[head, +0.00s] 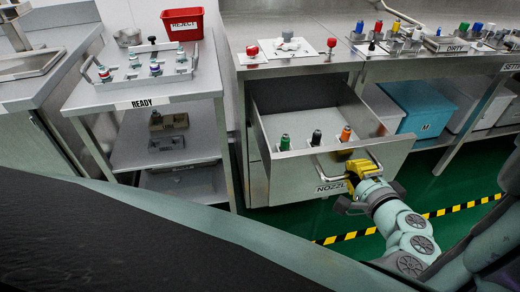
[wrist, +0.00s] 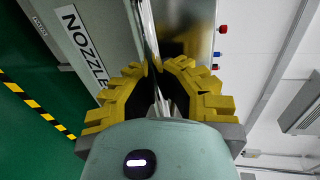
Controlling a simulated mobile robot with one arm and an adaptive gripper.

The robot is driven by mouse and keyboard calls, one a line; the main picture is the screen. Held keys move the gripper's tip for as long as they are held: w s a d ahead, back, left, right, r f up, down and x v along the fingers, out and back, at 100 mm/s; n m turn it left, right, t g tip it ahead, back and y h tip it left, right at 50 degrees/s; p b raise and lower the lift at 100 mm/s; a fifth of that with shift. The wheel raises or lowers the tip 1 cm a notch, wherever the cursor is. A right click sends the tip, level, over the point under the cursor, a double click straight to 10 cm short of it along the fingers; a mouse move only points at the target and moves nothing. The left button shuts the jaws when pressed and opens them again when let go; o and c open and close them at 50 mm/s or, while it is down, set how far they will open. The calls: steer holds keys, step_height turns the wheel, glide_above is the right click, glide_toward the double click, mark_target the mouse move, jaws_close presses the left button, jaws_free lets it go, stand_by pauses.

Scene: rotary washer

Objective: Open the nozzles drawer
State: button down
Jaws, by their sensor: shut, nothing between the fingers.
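The nozzles drawer (head: 292,182) is pulled well out of its metal cabinet in the head view. Several nozzles stand inside it, among them a green one (head: 285,143), a dark one (head: 316,138) and an orange one (head: 346,133). My yellow gripper (head: 354,171) is at the drawer's front, by the handle. In the wrist view, the metal handle bar (wrist: 150,35) runs down to my fingers (wrist: 157,70), which are closed. The fingers hide part of the bar, and I cannot tell whether they touch it. The NOZZLE label (wrist: 84,45) is left of the bar.
A READY cart (head: 150,92) with a red reject bin (head: 183,24) stands left. A workbench with a DIRTY tray (head: 448,46) extends right, with a blue bin (head: 418,108) beneath. Green floor with yellow-black tape (head: 450,210) lies in front of the drawer.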

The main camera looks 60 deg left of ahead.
steer(key=c, duration=1.6)
jaws_free()
steer(key=shift+d, duration=0.25)
steer(key=shift+c, duration=0.2)
steer(key=o, duration=0.6)
steer(key=shift+a, duration=0.2)
steer(key=shift+o, duration=0.2)
